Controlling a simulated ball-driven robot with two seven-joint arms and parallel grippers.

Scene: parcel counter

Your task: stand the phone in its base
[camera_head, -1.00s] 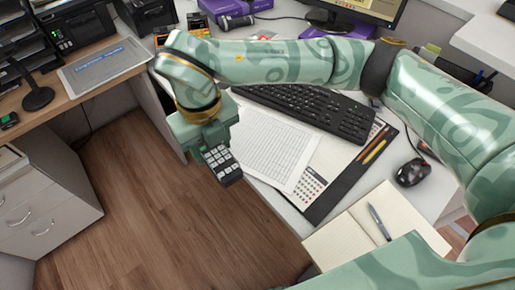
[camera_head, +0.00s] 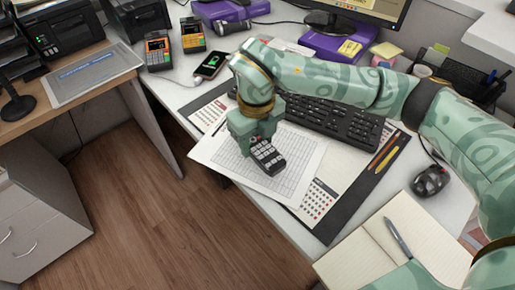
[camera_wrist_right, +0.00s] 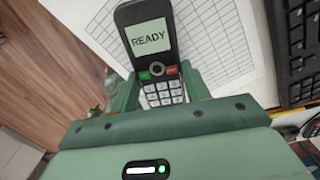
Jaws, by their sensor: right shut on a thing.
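The phone (camera_head: 267,156) is a dark handset with light keys. In the right wrist view its screen (camera_wrist_right: 148,38) reads READY, with a green and a red key below. My right gripper (camera_head: 257,140) is shut on the phone's lower part. In the wrist view a finger of my right gripper (camera_wrist_right: 157,92) shows on each side of the keypad. The head view shows the phone tilted over the printed sheet; its exact height is unclear. I cannot make out the phone's base with certainty. My left gripper is not in view.
A black keyboard (camera_head: 335,125) and a mouse (camera_head: 430,180) lie right of the phone. An open notebook (camera_head: 365,255) is in front. Two orange-edged keypad devices, one here (camera_head: 158,50), and a charging smartphone (camera_head: 210,66) are behind. A wooden desk (camera_head: 85,98) stands left across a floor gap.

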